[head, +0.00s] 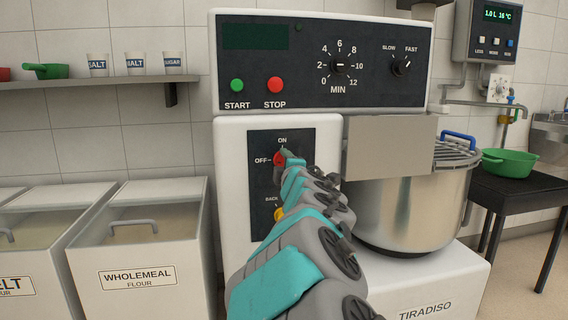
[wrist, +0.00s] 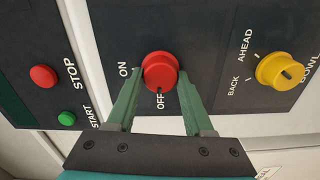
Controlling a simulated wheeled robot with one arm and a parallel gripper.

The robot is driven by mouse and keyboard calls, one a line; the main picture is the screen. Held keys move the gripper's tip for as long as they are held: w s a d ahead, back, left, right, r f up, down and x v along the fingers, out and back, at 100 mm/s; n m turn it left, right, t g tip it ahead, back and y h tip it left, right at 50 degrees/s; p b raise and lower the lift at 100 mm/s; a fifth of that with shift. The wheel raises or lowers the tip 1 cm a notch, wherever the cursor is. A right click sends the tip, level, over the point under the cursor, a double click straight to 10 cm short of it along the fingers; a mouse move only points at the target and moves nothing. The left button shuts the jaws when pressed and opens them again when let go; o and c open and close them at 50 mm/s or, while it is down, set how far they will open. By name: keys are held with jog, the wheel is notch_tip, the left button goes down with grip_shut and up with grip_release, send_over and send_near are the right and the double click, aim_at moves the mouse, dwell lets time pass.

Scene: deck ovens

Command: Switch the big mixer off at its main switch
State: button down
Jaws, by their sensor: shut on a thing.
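The big mixer (head: 230,180) stands in the middle of the head view. Its main switch is a red round knob (head: 279,159) on a dark panel, with ON printed above it and OFF to its left. In the wrist view the red knob (wrist: 160,68) sits between my gripper's two green fingers, one on each side. A small dark mark on the knob's lower edge there lies toward the OFF label (wrist: 160,101). My gripper (wrist: 160,77) is shut on the knob. In the head view my arm and gripper partly hide the panel.
A yellow knob (wrist: 280,70) marked BACK and AHEAD is beside the switch. The green START (head: 237,85) and red STOP (head: 275,84) buttons are above. The steel bowl (head: 405,210) and its guard are right of my arm. Flour bins (head: 140,240) stand at left.

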jog(key=shift+n, duration=0.6)
jog(key=shift+c, duration=1.5)
grip_release()
jog(key=shift+s, duration=0.15)
jog(key=v, duration=0.7)
jog(key=shift+s, duration=0.25)
jog(key=shift+d, duration=0.1)
